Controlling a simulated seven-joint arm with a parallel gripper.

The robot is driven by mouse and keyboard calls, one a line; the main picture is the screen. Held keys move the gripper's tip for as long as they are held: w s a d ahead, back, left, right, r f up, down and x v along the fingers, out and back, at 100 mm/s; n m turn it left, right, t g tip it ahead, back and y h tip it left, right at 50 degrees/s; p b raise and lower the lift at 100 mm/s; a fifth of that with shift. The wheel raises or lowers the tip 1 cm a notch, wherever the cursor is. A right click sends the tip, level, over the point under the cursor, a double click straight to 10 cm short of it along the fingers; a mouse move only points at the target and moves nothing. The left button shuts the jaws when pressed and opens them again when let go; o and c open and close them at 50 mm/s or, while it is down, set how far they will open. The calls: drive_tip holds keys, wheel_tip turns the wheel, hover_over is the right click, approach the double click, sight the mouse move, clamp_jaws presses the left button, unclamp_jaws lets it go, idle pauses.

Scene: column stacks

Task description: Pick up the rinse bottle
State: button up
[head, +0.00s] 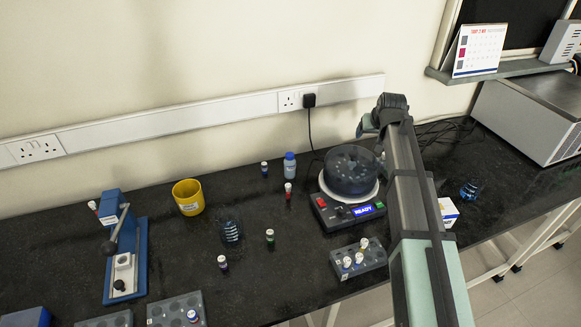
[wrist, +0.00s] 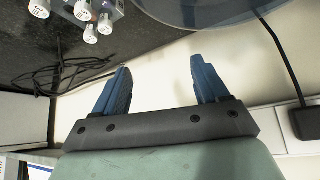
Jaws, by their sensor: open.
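The likely rinse bottle (head: 290,166), small and pale blue with a blue cap, stands upright on the black bench near the wall in the head view. It is left of the round machine with the dark clear bowl. I do not see it in the wrist view. My gripper (wrist: 160,80) shows two blue fingers spread apart, with nothing between them. In the head view my arm reaches over the bench to the right of the machine, and the fingertips are not clear there. The gripper is apart from the bottle.
The machine (head: 350,172) stands between my arm and the bottle. Small vials (head: 288,194) stand near the bottle. A yellow cup (head: 188,197), a glass beaker (head: 231,231) and a blue press (head: 126,255) are to the left. A grey vial rack (head: 375,262) is in front of the machine.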

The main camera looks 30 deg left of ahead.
drive_tip(key=s+a+r+n+g, duration=0.1)
drive_tip(key=s+a+g, duration=0.1)
drive_tip(key=s+a, duration=0.9)
drive_tip(key=n, duration=0.2)
approach(289, 162)
drive_tip(key=shift+g, duration=0.4)
drive_tip(key=w+f, duration=0.1)
drive_tip(key=f, duration=0.1)
drive_tip(key=w+f, duration=0.1)
drive_tip(key=f, duration=0.1)
drive_tip(key=w+a+f, duration=0.1)
drive_tip(key=f, duration=0.1)
drive_tip(key=shift+w, duration=0.35)
drive_tip(key=x, duration=0.2)
drive_tip(key=a+x, duration=0.1)
drive_tip(key=x, duration=0.1)
drive_tip(key=shift+w+a+f, duration=0.1)
drive_tip(key=shift+w+f, duration=0.1)
drive_tip(key=shift+f, duration=0.3)
drive_tip(key=shift+c, duration=0.5)
drive_tip(key=c, duration=1)
